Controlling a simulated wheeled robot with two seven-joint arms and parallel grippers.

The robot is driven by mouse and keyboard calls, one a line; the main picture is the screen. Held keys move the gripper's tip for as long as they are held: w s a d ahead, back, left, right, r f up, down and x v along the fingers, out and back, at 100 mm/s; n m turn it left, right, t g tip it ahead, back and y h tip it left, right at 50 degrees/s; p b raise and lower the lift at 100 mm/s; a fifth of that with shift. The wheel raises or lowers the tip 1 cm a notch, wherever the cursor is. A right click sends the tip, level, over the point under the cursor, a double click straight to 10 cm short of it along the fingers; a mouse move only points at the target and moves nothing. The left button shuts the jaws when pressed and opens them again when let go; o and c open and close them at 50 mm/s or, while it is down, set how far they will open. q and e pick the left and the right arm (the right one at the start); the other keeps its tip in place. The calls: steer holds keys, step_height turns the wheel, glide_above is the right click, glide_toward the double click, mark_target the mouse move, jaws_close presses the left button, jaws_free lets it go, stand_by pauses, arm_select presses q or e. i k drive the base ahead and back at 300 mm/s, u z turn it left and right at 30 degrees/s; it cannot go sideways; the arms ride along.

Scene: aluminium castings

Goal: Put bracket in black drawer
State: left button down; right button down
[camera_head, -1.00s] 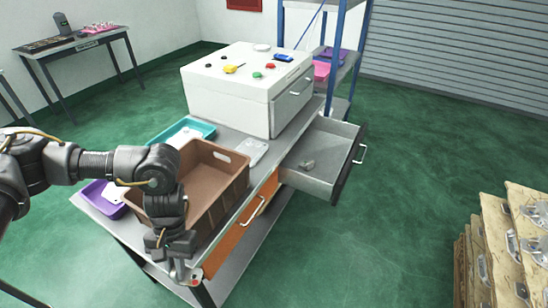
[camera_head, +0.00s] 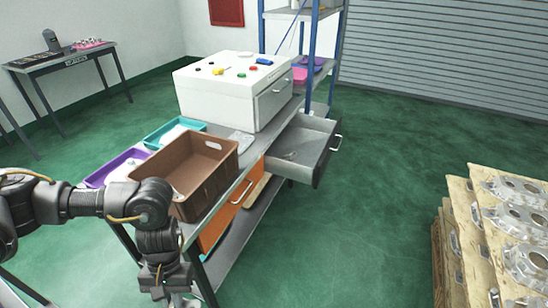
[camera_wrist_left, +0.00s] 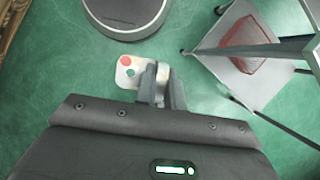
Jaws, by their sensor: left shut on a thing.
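In the wrist view my left gripper (camera_wrist_left: 160,88) is shut on a bracket (camera_wrist_left: 130,76), a light metal plate with a hole and a red spot at one corner. In the head view the left gripper (camera_head: 170,297) is at the bottom edge, left of the workbench's near end; the bracket there is mostly cut off. The black drawer (camera_head: 323,158) is pulled open on the bench's right side, well away from the gripper. It has a dark front, a pale handle and a grey interior with a small item (camera_head: 290,155) inside. My right gripper is not in view.
A brown crate (camera_head: 222,165), teal tray (camera_head: 160,132) and purple tray (camera_head: 98,178) stand on the bench, before a white cabinet (camera_head: 215,95). An orange drawer (camera_head: 215,225) lies nearer than the black one. Pallets of castings (camera_head: 520,225) stand right. Green floor between is clear.

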mark_target(305, 142)
steer(key=z, duration=0.4)
steer(key=i, duration=0.5)
steer(key=z, duration=0.8)
steer(key=i, duration=2)
steer(key=u, duration=0.4)
steer(key=i, duration=1.05)
steer(key=u, duration=0.4)
